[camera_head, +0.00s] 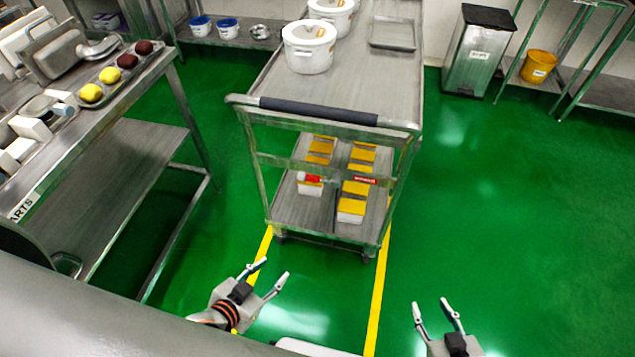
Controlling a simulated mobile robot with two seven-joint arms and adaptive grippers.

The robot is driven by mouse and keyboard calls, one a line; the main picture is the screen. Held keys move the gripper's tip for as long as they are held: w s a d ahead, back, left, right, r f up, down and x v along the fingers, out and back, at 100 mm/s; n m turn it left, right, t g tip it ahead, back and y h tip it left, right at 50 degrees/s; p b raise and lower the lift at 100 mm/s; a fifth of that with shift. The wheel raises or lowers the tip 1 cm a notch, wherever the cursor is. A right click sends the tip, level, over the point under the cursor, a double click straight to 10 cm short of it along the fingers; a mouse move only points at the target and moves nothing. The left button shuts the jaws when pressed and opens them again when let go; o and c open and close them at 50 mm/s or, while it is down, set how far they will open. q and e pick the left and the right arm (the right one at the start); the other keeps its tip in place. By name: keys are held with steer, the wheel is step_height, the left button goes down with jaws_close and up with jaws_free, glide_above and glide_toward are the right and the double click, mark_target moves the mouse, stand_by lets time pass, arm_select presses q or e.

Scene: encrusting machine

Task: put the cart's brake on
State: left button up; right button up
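The metal cart (262,175) stands in the middle, its dark push handle (318,111) facing me. On its front crossbar, below the handle, is a small lever with a red end (312,179), which looks like the brake. A small red label (365,180) with writing too small to read is to its right. My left gripper (273,269) is open and empty, low in front of the cart, apart from it. My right gripper (430,304) is open and empty, further right and nearer me, also apart from the cart.
White tubs (309,48) and a tray (393,34) are on the cart's top; yellow-lidded boxes (351,211) fill its lower shelf. A parts table (120,160) stands left. Yellow floor lines (377,300) run by the cart. The green floor at right is free.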

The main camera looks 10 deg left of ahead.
arm_select(q)
steer(key=shift+w+d+r, duration=0.1)
steer(key=shift+w+r, duration=0.1)
steer(key=shift+w, duration=0.15)
steer(key=c, duration=1)
steer(key=w+r, duration=0.2)
steer(key=w, duration=0.1)
steer(key=w+d+r+n+t+p, duration=0.1)
steer(key=w+r, duration=0.1)
steer(key=w, duration=0.2)
steer(key=w+d+r+n+y+p, duration=0.1)
steer(key=w, duration=0.2)
steer(key=shift+w+r, duration=0.35)
steer(key=shift+r, duration=0.05)
jaws_close()
steer(key=w+d+r+n+t+y+p, duration=0.1)
steer(key=w+r+n, duration=0.1)
steer(key=w+r, duration=0.5)
steer(key=shift+w+r+y, duration=0.25)
steer(key=shift+w+y, duration=0.05)
steer(key=shift+w, duration=0.8)
